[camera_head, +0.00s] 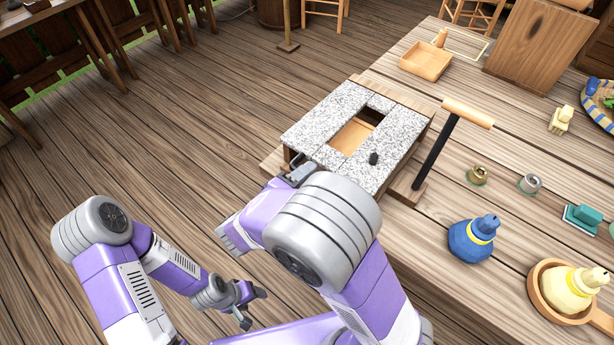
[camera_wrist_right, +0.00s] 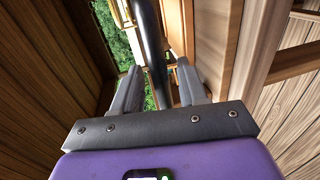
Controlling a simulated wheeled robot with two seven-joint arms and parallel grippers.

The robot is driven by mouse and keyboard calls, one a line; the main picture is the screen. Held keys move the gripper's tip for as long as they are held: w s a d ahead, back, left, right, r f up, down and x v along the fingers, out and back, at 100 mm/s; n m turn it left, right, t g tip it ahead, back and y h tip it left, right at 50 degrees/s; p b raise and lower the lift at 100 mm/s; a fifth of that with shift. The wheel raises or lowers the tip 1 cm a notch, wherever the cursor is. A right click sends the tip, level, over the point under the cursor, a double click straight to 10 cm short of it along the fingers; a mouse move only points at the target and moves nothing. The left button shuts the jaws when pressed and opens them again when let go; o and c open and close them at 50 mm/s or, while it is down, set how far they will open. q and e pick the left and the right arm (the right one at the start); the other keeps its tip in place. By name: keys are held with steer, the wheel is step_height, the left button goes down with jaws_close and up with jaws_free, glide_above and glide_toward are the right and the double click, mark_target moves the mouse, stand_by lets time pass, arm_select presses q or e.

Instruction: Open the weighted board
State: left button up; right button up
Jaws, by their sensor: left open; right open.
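A box with a speckled grey stone top (camera_head: 318,133) stands on the left part of the table. A rectangular opening in its top shows a bare wooden board (camera_head: 351,137) inside. A small black knob (camera_head: 374,158) sits on the near stone slab. I cannot tell which part is the weighted board. My right gripper is open; in the right wrist view its fingers (camera_wrist_right: 158,66) stand either side of a dark bar (camera_wrist_right: 150,40), and I cannot tell whether they touch it. In the head view my right arm mostly hides it at the box's near-left side. My left gripper (camera_head: 254,308) is open and empty, low over the floor.
A black post with a wooden crossbar (camera_head: 468,112) rises right of the box. Two small metal pots (camera_head: 478,175), a blue bottle (camera_head: 472,240) and a yellow bottle in a wooden pan (camera_head: 548,290) stand further right. A wooden tray (camera_head: 427,62) lies behind.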

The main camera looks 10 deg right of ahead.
steer(key=shift+w+d+f, duration=0.1)
steer(key=shift+w+d, duration=0.2)
steer(key=shift+d, duration=0.05)
steer(key=shift+c, duration=0.3)
jaws_close()
